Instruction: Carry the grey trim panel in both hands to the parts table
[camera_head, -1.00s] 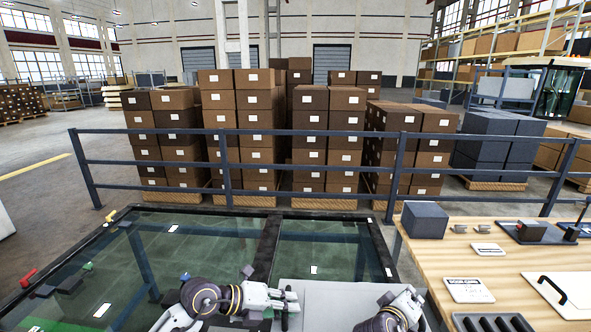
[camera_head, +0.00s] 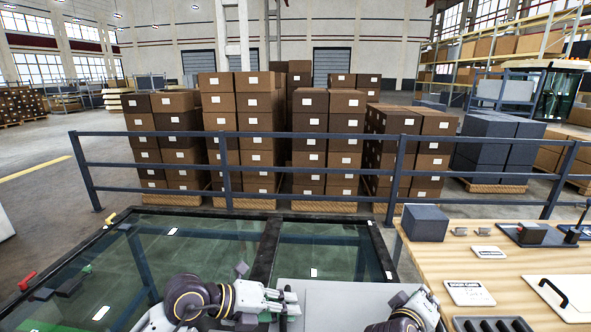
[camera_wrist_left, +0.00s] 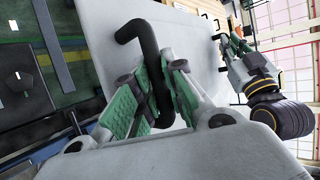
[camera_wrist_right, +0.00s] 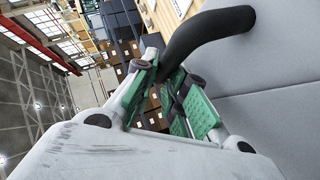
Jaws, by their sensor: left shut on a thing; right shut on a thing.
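The flat grey trim panel (camera_head: 335,298) is at the bottom centre of the head view, between my two grippers. My left gripper (camera_head: 284,302) is at its left side. In the left wrist view its green pads (camera_wrist_left: 152,92) are shut on a black bar handle (camera_wrist_left: 147,45) on the panel (camera_wrist_left: 200,40). My right gripper (camera_head: 424,302) is at the panel's right side. In the right wrist view its green pads (camera_wrist_right: 166,95) are shut on a curved black handle (camera_wrist_right: 210,32) of the panel. The wooden parts table (camera_head: 445,262) stands at the right.
The table holds a dark grey box (camera_head: 424,222), a white board with a black handle (camera_head: 575,293), a black slotted tray (camera_head: 492,324) and small cards. A dark-framed glass surface (camera_head: 200,250) lies to the left. A railing (camera_head: 300,167) crosses behind, before stacked cartons.

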